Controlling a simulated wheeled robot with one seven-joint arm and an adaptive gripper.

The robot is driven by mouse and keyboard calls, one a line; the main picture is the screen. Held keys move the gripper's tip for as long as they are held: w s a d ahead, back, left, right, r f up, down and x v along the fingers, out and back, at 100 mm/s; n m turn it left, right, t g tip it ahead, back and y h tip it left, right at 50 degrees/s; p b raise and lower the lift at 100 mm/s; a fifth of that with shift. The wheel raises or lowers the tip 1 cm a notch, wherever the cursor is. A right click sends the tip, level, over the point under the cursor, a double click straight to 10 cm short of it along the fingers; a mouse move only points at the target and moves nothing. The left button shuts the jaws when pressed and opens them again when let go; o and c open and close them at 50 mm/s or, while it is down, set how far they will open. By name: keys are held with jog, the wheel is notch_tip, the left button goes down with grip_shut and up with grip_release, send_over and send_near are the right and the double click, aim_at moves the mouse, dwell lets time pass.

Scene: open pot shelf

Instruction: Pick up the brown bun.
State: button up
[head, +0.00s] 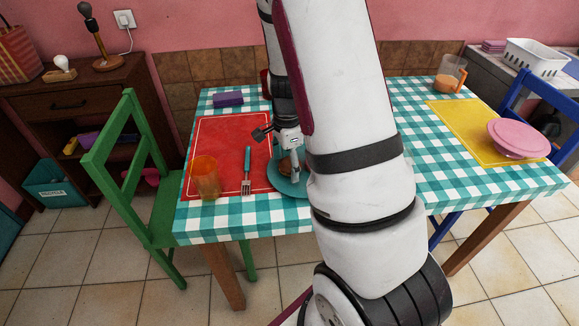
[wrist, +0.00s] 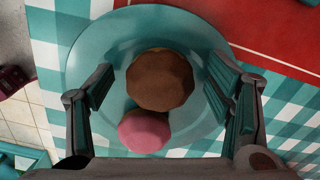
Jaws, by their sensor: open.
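The brown bun (wrist: 160,80) lies on a teal plate (wrist: 88,45) in the wrist view. A pink round thing (wrist: 144,130) sits right beside it, close to or touching it. My gripper (wrist: 158,90) is open above the plate, with one finger on each side of the bun and a gap to both. In the head view the bun (head: 285,167) shows only in part on the plate (head: 287,187), under my gripper (head: 287,153). My arm hides the right side of the plate there.
A fork with a teal handle (head: 247,168) and an orange cup (head: 205,177) stand left of the plate on the red mat (head: 222,133). A purple block (head: 228,99) lies behind. A pink lidded bowl (head: 518,138) sits on the yellow mat (head: 462,124) at right.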

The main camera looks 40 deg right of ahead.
aim_at(287, 162)
jog(key=c, duration=1.3)
jog(key=shift+o, duration=0.2)
jog(key=shift+r, duration=0.85)
notch_tip(287, 162, up, 2)
jog(key=shift+r+p, duration=0.15)
jog(key=shift+p, duration=0.35)
jog(key=s+a, duration=0.1)
jog(key=s, duration=0.3)
jog(key=s+a+p, duration=0.1)
jog(key=s+a, duration=0.1)
jog(key=s, duration=0.2)
jog(key=s+a+r, duration=0.1)
jog(key=s, duration=0.3)
jog(key=shift+s+a, duration=0.2)
jog(key=shift+a, duration=0.15)
jog(key=shift+s+r+p, duration=0.1)
jog(key=shift+s+p, duration=0.15)
jog(key=shift+p, duration=0.4)
jog(key=s+p, duration=0.1)
jog(key=p, duration=0.2)
jog(key=s+a+p, duration=0.1)
jog(key=p, duration=0.3)
